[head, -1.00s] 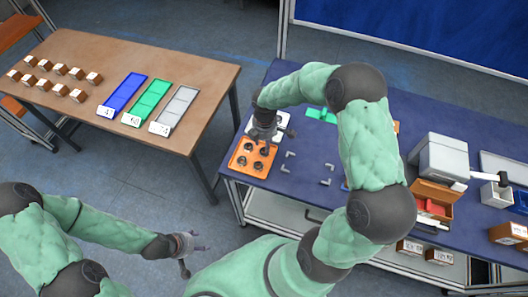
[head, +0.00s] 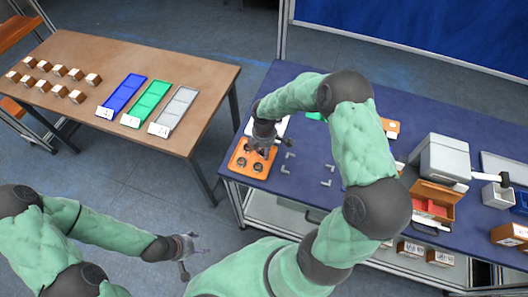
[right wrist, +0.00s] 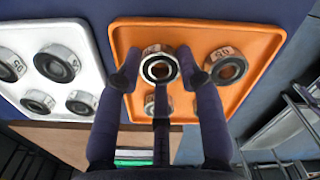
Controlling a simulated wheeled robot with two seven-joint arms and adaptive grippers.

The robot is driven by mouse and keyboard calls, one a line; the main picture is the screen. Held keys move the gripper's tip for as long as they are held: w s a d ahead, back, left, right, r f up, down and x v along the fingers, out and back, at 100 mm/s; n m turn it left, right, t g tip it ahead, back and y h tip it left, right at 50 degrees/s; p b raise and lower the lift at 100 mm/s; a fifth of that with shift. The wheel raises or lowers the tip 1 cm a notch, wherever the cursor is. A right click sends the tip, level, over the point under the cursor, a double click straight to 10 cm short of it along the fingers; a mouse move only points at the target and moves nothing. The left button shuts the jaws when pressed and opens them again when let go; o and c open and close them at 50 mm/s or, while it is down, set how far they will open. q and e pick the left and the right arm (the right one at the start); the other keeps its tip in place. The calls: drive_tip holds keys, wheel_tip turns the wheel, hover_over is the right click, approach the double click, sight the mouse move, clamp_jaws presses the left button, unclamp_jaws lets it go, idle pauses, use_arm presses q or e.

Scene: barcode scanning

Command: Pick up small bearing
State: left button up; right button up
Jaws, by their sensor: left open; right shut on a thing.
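An orange tray (head: 239,170) sits at the left end of the blue table and holds several small bearings. My right gripper (head: 263,149) is over the far part of this tray. In the right wrist view, the fingers of my right gripper (right wrist: 160,75) are shut on a small bearing (right wrist: 160,53), a metal ring with a pale label. I cannot tell whether it is clear of the tray (right wrist: 265,42). Another bearing (right wrist: 226,68) sits to its right. My left gripper (head: 188,247) is open and empty, over the floor in front of the tables.
A white tray (right wrist: 60,27) with more bearings lies beside the orange one. A grey machine (head: 440,157) and an open box (head: 432,208) stand further right. The brown table (head: 180,70) at left holds small boxes and blue, green and grey trays.

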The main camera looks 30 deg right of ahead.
drive_tip(key=shift+r, duration=0.15)
drive_tip(key=shift+r, duration=0.3)
wheel_tip(320, 180, up, 2)
drive_tip(key=shift+r+p, duration=0.1)
drive_tip(key=shift+p, duration=0.2)
drive_tip(key=s+a+r+p, duration=0.1)
drive_tip(key=s+a+r, duration=0.4)
drive_tip(key=s+r, duration=0.5)
drive_tip(key=shift+s+p, duration=0.4)
drive_tip(key=shift+s, duration=1.15)
